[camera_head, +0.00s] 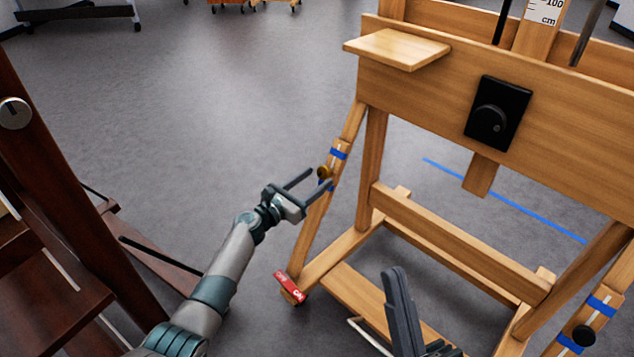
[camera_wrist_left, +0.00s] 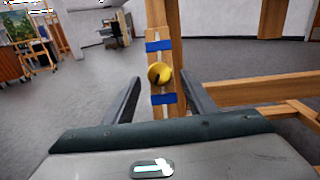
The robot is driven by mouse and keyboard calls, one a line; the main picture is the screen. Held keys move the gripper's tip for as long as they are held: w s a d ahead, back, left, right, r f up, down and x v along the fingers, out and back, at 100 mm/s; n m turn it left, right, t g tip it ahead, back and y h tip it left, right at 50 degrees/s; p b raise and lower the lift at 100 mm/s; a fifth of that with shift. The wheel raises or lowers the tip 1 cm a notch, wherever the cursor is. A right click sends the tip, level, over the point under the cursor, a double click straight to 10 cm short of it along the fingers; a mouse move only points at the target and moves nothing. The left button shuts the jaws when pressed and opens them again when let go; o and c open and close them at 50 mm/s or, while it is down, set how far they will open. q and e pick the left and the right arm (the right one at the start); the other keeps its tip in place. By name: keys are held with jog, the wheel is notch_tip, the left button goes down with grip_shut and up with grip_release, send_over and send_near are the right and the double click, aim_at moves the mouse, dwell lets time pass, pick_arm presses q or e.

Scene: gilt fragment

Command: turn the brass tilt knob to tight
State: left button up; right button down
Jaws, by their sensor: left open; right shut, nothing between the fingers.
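The brass tilt knob (camera_wrist_left: 160,75) is a round gold knob on the easel's left slanted wooden leg, between two blue tape bands. In the head view the knob (camera_head: 324,172) is partly hidden by my gripper. My left gripper (camera_head: 309,178) is open, with its fingers pointing at the knob. In the left wrist view the left gripper's fingers (camera_wrist_left: 162,98) stand on either side of the knob, apart from it; whether the tips reach it I cannot tell. My right gripper (camera_head: 400,310) is shut and empty at the bottom, in front of the easel's lower bars.
The wooden easel (camera_head: 450,80) fills the right side, with a black knob plate (camera_head: 497,114) and a second black knob (camera_head: 584,335) on its right leg. A red ON/OFF switch (camera_head: 290,287) sits at the left foot. A dark wooden frame (camera_head: 75,190) stands left.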

pick_arm(q)
jog(key=shift+w+d, duration=0.5)
jog(key=shift+w, duration=0.05)
pick_arm(e)
jog(key=shift+d+r+t, duration=0.3)
jog(key=shift+d+r, duration=0.05)
jog(key=shift+r, duration=0.25)
pick_arm(q)
jog(key=c, duration=1)
jog(key=shift+c, duration=0.2)
pick_arm(e)
jog(key=shift+f, duration=0.1)
